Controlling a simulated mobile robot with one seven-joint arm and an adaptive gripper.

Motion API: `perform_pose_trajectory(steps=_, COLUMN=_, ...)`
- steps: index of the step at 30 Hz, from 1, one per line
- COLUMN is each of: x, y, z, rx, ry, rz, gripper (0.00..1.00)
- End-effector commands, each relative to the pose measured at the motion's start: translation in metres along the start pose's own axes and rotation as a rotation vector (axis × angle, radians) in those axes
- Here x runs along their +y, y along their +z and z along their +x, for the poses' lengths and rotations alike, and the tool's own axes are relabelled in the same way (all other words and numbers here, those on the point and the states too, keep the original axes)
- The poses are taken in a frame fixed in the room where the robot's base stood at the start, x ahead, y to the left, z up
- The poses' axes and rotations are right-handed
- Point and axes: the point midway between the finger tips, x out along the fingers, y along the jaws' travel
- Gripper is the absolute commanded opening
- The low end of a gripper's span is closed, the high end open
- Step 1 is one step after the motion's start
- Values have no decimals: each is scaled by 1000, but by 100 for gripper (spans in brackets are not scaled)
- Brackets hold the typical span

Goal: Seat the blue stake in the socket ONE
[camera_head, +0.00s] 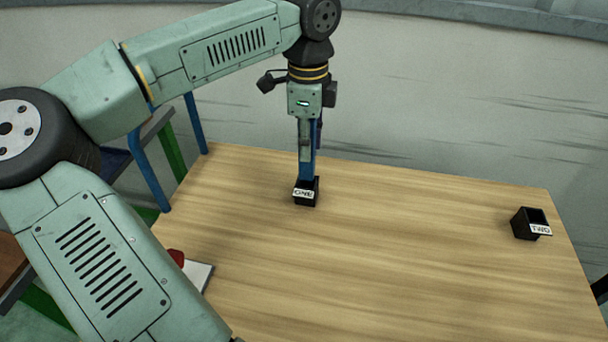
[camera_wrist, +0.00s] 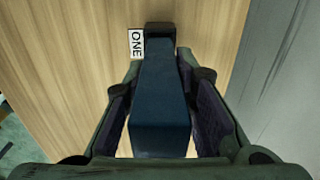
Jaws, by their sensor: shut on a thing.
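The blue stake (camera_head: 309,158) stands roughly upright at the socket labelled ONE (camera_head: 306,195), a small black box on the wooden table. Its lower end meets the socket's opening; how deep it sits is hidden. My gripper (camera_head: 305,130) is above the socket, shut on the stake's upper part. In the wrist view, the stake (camera_wrist: 161,105) runs between both fingers towards the black socket (camera_wrist: 160,30), with the white ONE label (camera_wrist: 136,43) beside it.
The socket labelled TWO (camera_head: 528,223) stands empty at the table's right side. The wooden table (camera_head: 400,250) is clear between the two sockets. A white item with a red thing (camera_head: 177,257) lies at the left edge, partly behind my arm. A pale wall rises behind the table.

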Motion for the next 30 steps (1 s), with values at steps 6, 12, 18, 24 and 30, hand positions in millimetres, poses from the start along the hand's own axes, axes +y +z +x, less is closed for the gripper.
perform_pose_trajectory(steps=6, x=0, y=0, z=28, rx=0, ry=0, rz=3, gripper=0)
perform_pose_trajectory(steps=12, x=0, y=0, z=61, rx=1, ry=1, rz=4, gripper=0)
perform_pose_trajectory(steps=18, x=0, y=0, z=64, rx=0, ry=-1, rz=3, gripper=0)
perform_pose_trajectory(steps=24, x=0, y=0, z=68, rx=0, ry=0, rz=3, gripper=0)
perform_pose_trajectory(steps=30, x=0, y=0, z=68, rx=0, ry=0, rz=3, gripper=32)
